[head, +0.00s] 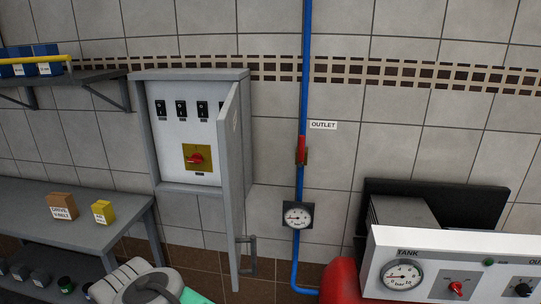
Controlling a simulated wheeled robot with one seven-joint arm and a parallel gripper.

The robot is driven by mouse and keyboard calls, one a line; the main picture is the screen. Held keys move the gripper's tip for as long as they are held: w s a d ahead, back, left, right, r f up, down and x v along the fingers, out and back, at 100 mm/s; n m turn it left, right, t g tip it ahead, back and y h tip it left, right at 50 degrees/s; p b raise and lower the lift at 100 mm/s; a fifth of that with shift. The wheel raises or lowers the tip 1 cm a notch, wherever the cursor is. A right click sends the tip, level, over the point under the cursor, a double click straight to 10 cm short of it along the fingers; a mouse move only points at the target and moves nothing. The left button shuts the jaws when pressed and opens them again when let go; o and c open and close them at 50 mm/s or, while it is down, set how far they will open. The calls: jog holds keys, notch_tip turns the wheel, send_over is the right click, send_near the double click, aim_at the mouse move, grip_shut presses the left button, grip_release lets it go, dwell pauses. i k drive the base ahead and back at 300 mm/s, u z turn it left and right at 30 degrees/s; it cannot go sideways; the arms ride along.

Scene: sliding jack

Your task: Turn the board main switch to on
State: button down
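The grey wall board (188,75) hangs on the tiled wall left of centre. Its door (230,180) stands open, hinged on the right and swung out towards me, with a dark handle (250,254) low on its outer side. Inside, on the white panel, the main switch (195,159) is a red rotary knob on a yellow plate. The knob looks roughly sideways; its marks are too small to read. A row of several black switches (181,109) sits above it; the door edge partly hides the rightmost. My gripper is not in view; a white and teal part of my arm shows at the bottom left.
A grey bench (100,236) with a brown box (62,206) and a yellow box (103,212) stands at left, below a shelf (95,76). A blue outlet pipe (303,95) with red valve handle and gauge runs right of the door. A tank control panel (450,255) stands at lower right.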

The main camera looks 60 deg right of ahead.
aim_at(196, 158)
jog(key=z, duration=1.45)
jog(key=k, duration=0.35)
jog(key=u, duration=1.4)
jog(key=i, duration=1.05)
jog(key=z, duration=0.4)
